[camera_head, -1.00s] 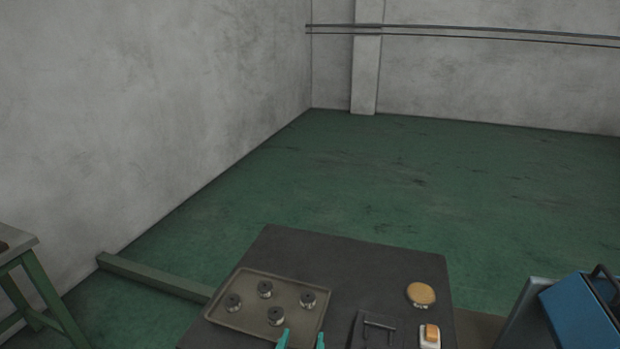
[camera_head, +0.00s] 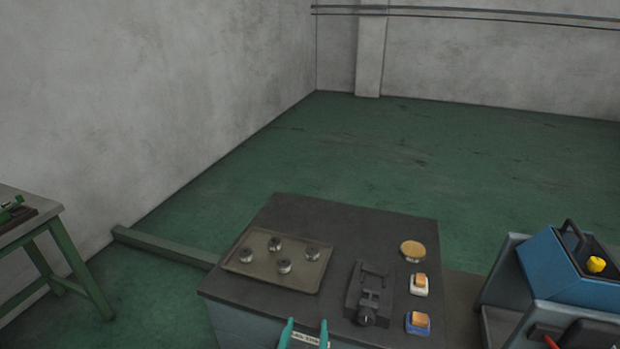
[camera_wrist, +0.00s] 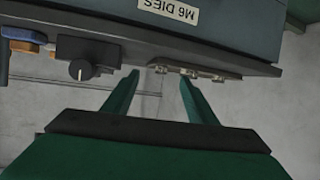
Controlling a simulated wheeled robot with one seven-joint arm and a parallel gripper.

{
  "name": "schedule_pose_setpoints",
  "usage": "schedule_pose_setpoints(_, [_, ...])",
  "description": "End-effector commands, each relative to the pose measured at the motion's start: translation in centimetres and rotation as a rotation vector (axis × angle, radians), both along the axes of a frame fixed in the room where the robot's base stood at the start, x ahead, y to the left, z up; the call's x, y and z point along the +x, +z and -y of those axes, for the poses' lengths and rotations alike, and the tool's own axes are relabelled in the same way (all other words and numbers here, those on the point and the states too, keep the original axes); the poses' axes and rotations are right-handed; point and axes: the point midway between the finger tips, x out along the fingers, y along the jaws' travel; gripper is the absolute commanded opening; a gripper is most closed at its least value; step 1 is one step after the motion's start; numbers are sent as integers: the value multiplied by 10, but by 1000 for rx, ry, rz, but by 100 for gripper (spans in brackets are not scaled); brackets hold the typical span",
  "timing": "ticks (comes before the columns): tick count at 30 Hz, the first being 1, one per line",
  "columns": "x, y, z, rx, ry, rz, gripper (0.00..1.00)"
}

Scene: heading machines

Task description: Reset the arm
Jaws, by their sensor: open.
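My gripper (camera_head: 304,332) shows at the bottom edge of the head view, with two teal fingers apart and nothing between them. It is at the near side of the dark-topped cabinet (camera_head: 345,222). In the wrist view my gripper (camera_wrist: 155,88) is open, its green fingers spread and empty. The cabinet (camera_wrist: 235,35) fills the top of that view, upside down, with an "M6 DIES" label (camera_wrist: 166,11). Most of my arm is out of the head view.
On the cabinet are a tray (camera_head: 237,265) with several metal dies (camera_head: 284,266), a dark vise-like fixture (camera_head: 368,292), a round tan disc (camera_head: 412,251) and two small brushes or blocks (camera_head: 419,285). A blue toolbox (camera_head: 567,277) stands right, a green-legged table (camera_head: 62,262) left. The floor behind is clear.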

Motion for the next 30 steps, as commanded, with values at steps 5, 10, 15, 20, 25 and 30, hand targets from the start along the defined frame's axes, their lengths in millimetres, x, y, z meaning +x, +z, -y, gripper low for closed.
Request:
schedule_pose_setpoints(5, [-13,-19,3,-13,14,1,52])
schedule_pose_setpoints(10, [-31,-40,5,-25,35,8,52])
schedule_pose_setpoints(15, [-64,-69,4,-39,70,20,52])
schedule_pose_setpoints(20, [-103,-92,2,-43,103,37,52])
schedule_pose_setpoints(25, [-148,-111,4,-40,122,54,52])
schedule_pose_setpoints(30, [-196,-120,5,-31,130,74,52])
